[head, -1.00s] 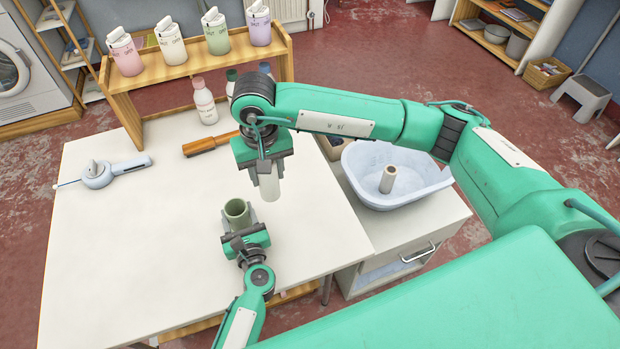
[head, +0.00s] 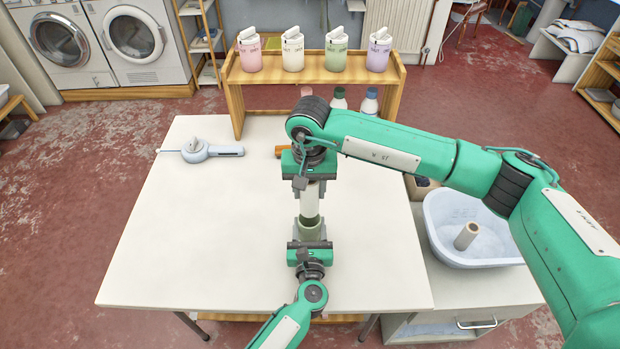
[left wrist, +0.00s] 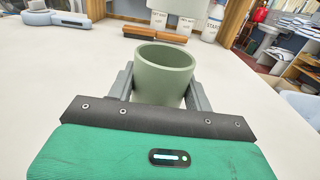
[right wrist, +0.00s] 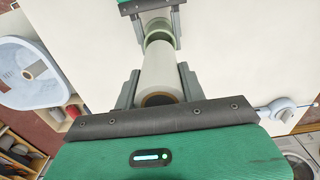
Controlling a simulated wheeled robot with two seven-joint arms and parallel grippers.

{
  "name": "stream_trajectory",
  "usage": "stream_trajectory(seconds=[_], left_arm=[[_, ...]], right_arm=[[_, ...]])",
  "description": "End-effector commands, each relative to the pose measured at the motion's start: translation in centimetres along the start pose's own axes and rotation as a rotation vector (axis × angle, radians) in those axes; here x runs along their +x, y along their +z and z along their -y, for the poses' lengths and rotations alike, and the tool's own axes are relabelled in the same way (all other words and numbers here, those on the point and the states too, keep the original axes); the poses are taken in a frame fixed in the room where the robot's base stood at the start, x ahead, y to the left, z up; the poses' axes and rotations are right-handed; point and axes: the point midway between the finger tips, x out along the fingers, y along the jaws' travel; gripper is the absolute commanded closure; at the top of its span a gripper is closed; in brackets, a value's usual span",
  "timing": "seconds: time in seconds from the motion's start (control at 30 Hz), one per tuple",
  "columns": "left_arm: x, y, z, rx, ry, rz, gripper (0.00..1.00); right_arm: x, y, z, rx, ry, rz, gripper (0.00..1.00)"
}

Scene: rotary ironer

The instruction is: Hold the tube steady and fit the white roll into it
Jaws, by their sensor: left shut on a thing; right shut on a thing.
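The green tube (head: 310,230) stands upright on the white table, its open mouth up. My left gripper (head: 310,241) is shut around it from the near side; in the left wrist view the tube (left wrist: 163,80) sits between the fingers. My right gripper (head: 309,182) is shut on the white roll (head: 309,202) and holds it upright above the tube. In the right wrist view the roll (right wrist: 161,72) points down toward the tube (right wrist: 158,38). In the left wrist view the roll's lower end (left wrist: 180,6) shows above and behind the rim, apart from it.
A wooden shelf (head: 310,78) with several coloured containers stands at the table's back, bottles below it. A blue-grey handled tool (head: 205,150) lies at back left. A pale basin (head: 475,240) holding a beige roll (head: 466,236) sits to the right.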

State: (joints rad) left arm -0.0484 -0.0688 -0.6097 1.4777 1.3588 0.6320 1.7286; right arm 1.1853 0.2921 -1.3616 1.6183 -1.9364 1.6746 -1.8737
Motion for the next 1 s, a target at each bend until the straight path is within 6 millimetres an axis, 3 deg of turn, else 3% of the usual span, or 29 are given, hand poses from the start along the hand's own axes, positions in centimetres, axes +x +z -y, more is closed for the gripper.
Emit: stream_trajectory(seconds=[0.3, 0.7, 0.73, 0.83, 1.0], left_arm=[[0.0, 0.0, 0.0, 0.0, 0.0, -0.001, 0.76], [0.0, 0.0, 0.0, 0.0, 0.0, 0.0, 0.76], [0.0, 0.0, 0.0, 0.0, 0.0, 0.0, 0.76], [0.0, 0.0, 0.0, 0.0, 0.0, 0.0, 0.76], [0.0, 0.0, 0.0, 0.0, 0.0, 0.0, 0.76]], right_arm=[[2.7, 0.0, 0.0, -0.001, 0.0, 0.0, 0.82], [3.1, 0.0, 0.0, -0.001, 0.0, -0.001, 0.82], [3.2, 0.0, 0.0, -0.001, 0.0, -0.001, 0.55], [3.2, 0.0, 0.0, -0.001, 0.0, -0.001, 0.35], [3.1, 0.0, 0.0, 0.0, 0.0, -0.001, 0.34]])
